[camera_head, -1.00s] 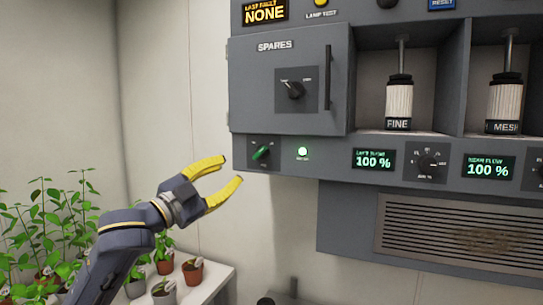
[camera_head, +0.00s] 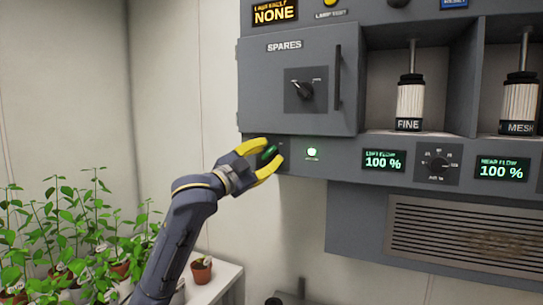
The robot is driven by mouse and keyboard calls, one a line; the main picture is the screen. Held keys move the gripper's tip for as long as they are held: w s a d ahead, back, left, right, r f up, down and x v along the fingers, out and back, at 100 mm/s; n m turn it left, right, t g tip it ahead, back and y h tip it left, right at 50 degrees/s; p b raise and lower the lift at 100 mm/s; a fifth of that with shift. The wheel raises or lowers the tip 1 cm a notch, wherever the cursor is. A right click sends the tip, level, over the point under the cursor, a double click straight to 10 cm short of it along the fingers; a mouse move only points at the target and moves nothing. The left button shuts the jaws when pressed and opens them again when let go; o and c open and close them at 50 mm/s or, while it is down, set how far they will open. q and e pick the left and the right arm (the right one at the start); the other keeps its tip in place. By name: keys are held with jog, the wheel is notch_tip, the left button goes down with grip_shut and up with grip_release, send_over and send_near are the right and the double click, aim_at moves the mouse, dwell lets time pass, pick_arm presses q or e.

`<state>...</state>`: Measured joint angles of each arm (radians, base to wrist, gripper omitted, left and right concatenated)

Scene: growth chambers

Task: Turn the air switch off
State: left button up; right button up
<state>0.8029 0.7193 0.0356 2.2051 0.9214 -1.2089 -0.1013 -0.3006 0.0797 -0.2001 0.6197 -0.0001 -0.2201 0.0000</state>
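My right gripper is not in view.
The SPARES door (camera_head: 296,88) with its own black knob (camera_head: 303,89) is above. A dial (camera_head: 437,162) and a left display (camera_head: 384,161) reading 100 % are to the right. Potted plants (camera_head: 70,240) stand on a white bench at lower left.

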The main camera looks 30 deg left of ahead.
pick_arm(q)
jog(key=shift+o, duration=0.2)
grip_shut()
dwell(0.3)
jog(key=shift+n, duration=0.3)
jog(key=n+t+y, duration=0.1)
jog(key=n+y, duration=0.1)
jog(key=n, duration=0.3)
jog(key=shift+d, duration=0.1)
jog(key=n+y, duration=0.2)
jog(key=n, duration=0.1)
jog(key=n+y, duration=0.1)
jog(key=n, duration=0.2)
jog(key=shift+d+r+n+y, duration=0.1)
jog(key=shift+n+y, duration=0.3)
jog(key=n+y, duration=0.2)
jog(key=n, duration=0.2)
jog(key=n+y, duration=0.2)
jog(key=n, duration=0.1)
jog(key=shift+d+n+g, duration=0.2)
jog(key=shift+n+g, duration=0.2)
jog(key=shift+r+n+g+y, duration=0.1)
jog(key=shift+n+g+y, duration=0.35)
jog(key=shift+n, duration=0.8)
jog(key=shift+r+n+g+y, duration=0.1)
jog(key=shift+n+g+y, duration=0.35)
jog(key=shift+n, duration=1.1)
